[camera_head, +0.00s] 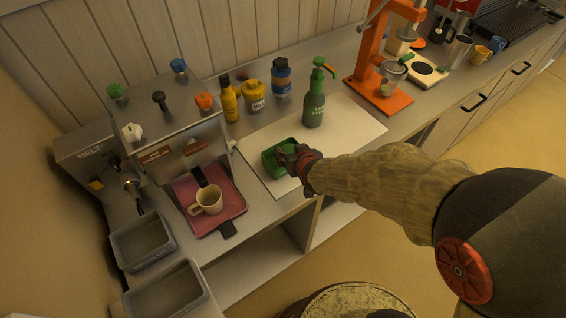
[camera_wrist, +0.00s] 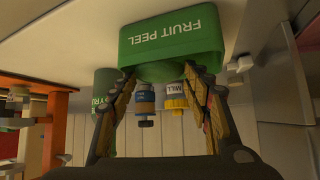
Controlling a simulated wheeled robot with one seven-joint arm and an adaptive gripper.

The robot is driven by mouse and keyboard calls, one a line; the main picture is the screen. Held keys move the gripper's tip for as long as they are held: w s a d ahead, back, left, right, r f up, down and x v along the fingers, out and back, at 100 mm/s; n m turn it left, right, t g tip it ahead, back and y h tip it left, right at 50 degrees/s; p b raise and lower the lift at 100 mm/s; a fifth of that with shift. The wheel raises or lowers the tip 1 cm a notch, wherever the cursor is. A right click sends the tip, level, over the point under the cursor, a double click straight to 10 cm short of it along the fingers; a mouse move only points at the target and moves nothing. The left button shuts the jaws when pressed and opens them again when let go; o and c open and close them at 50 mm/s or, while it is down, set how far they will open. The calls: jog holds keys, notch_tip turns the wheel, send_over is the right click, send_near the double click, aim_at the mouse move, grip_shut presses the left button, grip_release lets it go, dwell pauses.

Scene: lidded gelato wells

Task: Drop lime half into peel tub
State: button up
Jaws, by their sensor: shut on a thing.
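The peel tub (camera_head: 268,163) is a small green open box on the white board; its "FRUIT PEEL" label shows upside down in the wrist view (camera_wrist: 175,35). My gripper (camera_head: 290,154) is at the tub's right side, its tips over the opening. In the wrist view my gripper's fingers (camera_wrist: 158,78) are apart, with a rounded dark green thing, taken to be the lime half (camera_wrist: 165,72), between the tips. Its outline blends with the tub's green, so I cannot tell whether it is above the rim or partly inside. In the head view my gripper mostly hides it.
A green syrup bottle (camera_head: 315,98) stands behind the tub on the white board (camera_head: 350,125). Yellow and blue containers (camera_head: 254,96) stand farther back. A mug (camera_head: 207,201) sits on a pink mat to the left. An orange press (camera_head: 375,85) stands at the right.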

jog(key=o, duration=1)
jog(key=shift+c, duration=0.2)
jog(key=v, duration=1.2)
